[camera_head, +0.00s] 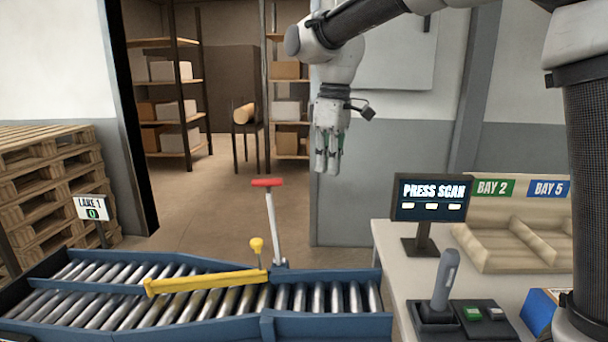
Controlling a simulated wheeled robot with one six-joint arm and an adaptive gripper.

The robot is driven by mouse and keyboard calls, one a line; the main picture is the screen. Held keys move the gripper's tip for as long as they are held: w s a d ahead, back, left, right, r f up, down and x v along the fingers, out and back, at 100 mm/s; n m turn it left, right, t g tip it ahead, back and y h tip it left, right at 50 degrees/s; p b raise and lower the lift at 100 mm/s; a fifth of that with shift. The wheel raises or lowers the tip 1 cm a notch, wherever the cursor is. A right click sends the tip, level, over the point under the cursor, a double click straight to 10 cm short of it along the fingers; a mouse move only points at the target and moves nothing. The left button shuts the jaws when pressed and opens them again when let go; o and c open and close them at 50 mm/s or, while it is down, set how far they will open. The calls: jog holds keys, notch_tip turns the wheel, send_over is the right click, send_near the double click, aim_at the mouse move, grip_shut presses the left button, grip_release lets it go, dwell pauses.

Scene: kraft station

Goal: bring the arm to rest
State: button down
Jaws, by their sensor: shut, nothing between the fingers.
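My gripper (328,166) hangs from my arm in the upper middle of the head view, fingers pointing down. It is shut and empty. It is in the air, above and behind the right part of the roller conveyor in the picture, touching nothing that I can see. My arm reaches in from the upper right, bent at the elbow, with the wrist in front of the grey wall.
The roller conveyor (268,325) has a yellow bar (205,282) across it and a red-handled lever (271,215). Pallets (45,180) stand left.

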jog(key=s+d+f+m+t, duration=0.2)
jog(key=s+d+m, duration=0.4)
jog(key=s+d, duration=0.5)
jog(key=s+d+f+m+t, duration=0.2)
jog(key=s+d+m, duration=0.4)
jog(key=s+d, duration=0.6)
jog(key=d, duration=0.8)
jog(key=shift+s+h, duration=0.2)
jog(key=shift+h, duration=0.2)
